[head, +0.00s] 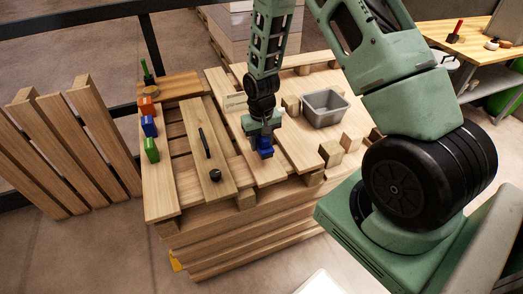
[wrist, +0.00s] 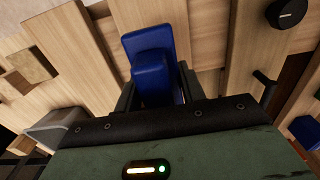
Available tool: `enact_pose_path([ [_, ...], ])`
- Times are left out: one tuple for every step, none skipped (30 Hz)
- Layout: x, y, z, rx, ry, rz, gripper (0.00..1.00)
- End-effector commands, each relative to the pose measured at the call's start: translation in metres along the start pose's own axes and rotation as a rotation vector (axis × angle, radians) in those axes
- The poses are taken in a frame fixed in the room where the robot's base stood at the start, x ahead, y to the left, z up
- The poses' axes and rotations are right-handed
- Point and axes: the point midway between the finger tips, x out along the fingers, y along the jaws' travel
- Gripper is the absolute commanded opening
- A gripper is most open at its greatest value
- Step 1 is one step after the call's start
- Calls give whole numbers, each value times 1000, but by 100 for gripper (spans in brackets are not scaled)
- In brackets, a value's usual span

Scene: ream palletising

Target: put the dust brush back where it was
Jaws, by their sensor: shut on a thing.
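My gripper (head: 262,132) is shut on a blue object (head: 264,147) over the right part of the slatted pallet top (head: 215,130). In the wrist view, this object (wrist: 152,70) has a flat blue plate and a raised rounded part between the jaws. I cannot tell for sure that it is the dust brush; no bristles show. I cannot tell whether it touches the slat below. An upright green-handled item (head: 147,74) stands on a board at the pallet's back left corner, and a red-handled item (head: 456,30) on the far bench; neither is clearly a brush.
Orange (head: 146,105), blue (head: 149,126) and green (head: 151,150) items line the pallet's left edge. A black rod (head: 204,143) and black knob (head: 215,175) lie on a slat. A grey bin (head: 325,109) and wooden blocks (head: 331,153) are at right.

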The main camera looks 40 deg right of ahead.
Motion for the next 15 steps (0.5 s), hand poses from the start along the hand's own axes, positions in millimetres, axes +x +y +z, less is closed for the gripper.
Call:
enact_pose_path([
  [4,0,0,0,-1,0,3],
  [8,0,0,0,-2,0,3],
  [13,0,0,0,-2,1,3],
  [18,0,0,0,-3,0,3],
  [23,0,0,0,-3,0,3],
  [29,0,1,0,-3,1,3],
  [33,0,0,0,-3,1,3],
  [36,0,0,0,-2,1,3],
  [40,0,0,0,-1,1,3],
  [42,0,0,0,0,1,3],
  [43,0,0,0,0,0,3],
  [43,0,-1,1,1,0,3],
  [44,0,-1,1,1,0,3],
  [43,0,-1,1,2,0,3],
  [43,0,-1,1,2,0,3],
])
